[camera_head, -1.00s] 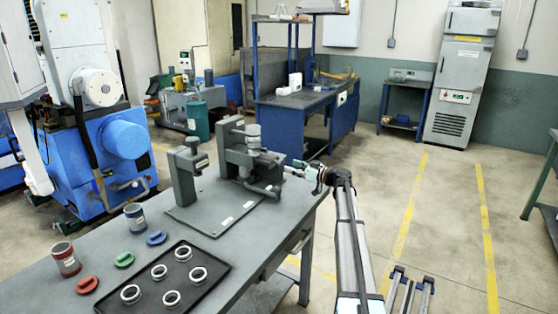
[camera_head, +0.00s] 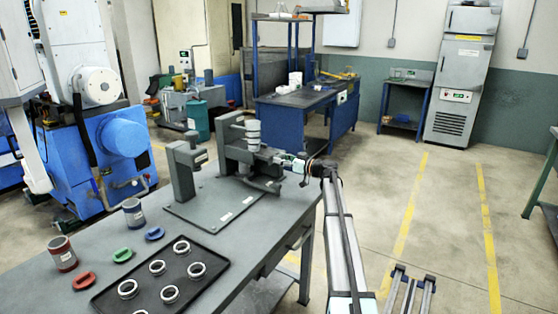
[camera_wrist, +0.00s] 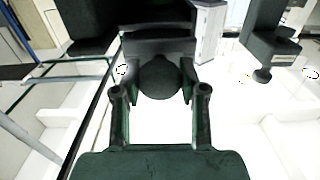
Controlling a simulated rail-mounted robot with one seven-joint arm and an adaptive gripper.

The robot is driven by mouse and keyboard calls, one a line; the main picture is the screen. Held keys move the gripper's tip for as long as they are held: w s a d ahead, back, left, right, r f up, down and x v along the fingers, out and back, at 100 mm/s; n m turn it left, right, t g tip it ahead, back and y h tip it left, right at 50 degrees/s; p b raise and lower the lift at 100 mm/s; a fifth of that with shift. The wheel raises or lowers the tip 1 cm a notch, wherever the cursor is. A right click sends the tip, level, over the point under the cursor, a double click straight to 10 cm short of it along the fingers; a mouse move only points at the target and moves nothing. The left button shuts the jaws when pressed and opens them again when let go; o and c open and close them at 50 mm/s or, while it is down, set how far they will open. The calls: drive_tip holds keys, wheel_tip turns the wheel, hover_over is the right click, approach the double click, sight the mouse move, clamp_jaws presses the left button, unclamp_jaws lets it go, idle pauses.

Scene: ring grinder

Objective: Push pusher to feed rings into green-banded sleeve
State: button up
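The grey press fixture (camera_head: 235,165) stands on the far end of the workbench. A pale, upright cylindrical stack (camera_head: 253,132) sits on it; no green band can be made out. My gripper (camera_head: 283,160) is at the fixture's right side, close against it. In the wrist view, the two fingers of my gripper (camera_wrist: 160,90) are spread apart, with a dark rounded knob (camera_wrist: 160,77) between or just beyond them. It may be the pusher's end; contact is unclear. A red-banded sleeve (camera_head: 62,254) and a blue-banded sleeve (camera_head: 133,213) stand on the bench.
A black tray (camera_head: 205,290) with several metal rings lies at the bench front. Red (camera_head: 83,281), green (camera_head: 123,256) and blue (camera_head: 155,234) oval pieces lie beside it. A second grey post (camera_head: 185,170) stands left of the stack. The floor right of my arm is open.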

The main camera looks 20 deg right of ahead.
sight(269, 153)
drive_tip(key=shift+w+a, duration=0.1)
drive_tip(key=shift+w, duration=0.05)
drive_tip(key=shift+b+x, duration=2.35)
drive_tip(key=shift+x, duration=0.75)
drive_tip(key=shift+b+v, duration=1.2)
drive_tip(key=shift+v, duration=0.45)
drive_tip(key=shift+b+v, duration=1)
drive_tip(key=shift+v, duration=0.6)
drive_tip(key=o, duration=1.1)
drive_tip(key=shift+c, duration=0.2)
